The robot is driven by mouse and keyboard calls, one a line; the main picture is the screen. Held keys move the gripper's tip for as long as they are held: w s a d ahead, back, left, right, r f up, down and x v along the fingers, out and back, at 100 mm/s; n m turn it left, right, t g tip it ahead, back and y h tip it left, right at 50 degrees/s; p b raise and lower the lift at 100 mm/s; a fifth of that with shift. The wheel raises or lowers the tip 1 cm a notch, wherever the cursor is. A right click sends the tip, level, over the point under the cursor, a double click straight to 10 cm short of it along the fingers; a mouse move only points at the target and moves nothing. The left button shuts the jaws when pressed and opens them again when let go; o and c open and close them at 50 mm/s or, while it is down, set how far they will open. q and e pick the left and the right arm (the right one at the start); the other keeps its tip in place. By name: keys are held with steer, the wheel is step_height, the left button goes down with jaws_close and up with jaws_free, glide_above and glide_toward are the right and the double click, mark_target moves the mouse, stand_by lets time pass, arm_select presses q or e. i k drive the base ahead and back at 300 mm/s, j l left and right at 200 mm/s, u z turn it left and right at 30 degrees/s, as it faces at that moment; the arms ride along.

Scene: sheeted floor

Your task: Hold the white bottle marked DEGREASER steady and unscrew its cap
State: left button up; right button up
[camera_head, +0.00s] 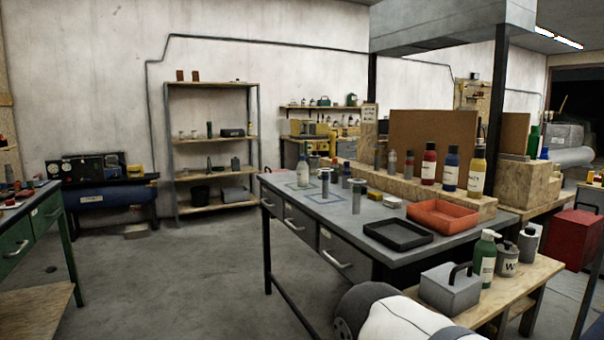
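A small whitish bottle (303,174) with a bluish top stands upright on the grey workbench (352,228), towards its far left end, in or beside a greenish outlined square. Its label is too small to read, so I cannot tell whether it says DEGREASER. The cap appears to be on it. Neither of my grippers is in view; only a white and dark rounded part, likely of my own arm, shows at the bottom edge. Nothing touches the bottle.
Grey cylinders (358,196) stand near the bottle. A black tray (398,246) and an orange tray (442,230) lie nearer. Red, blue and yellow bottles (450,169) stand on a wooden ledge. A side table holds a grey box (449,290) and green bottle (485,257). Floor (185,275) left is open.

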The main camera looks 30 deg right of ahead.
mark_target(303, 172)
steer(key=i+j+z, duration=0.15)
steer(key=i+z, duration=0.15)
steer(key=i, duration=0.35)
steer(key=i+j+z, duration=0.35)
steer(key=i, duration=0.3)
steer(key=i+j+z, duration=0.3)
steer(key=i+j, duration=0.2)
steer(key=i+l, duration=0.05)
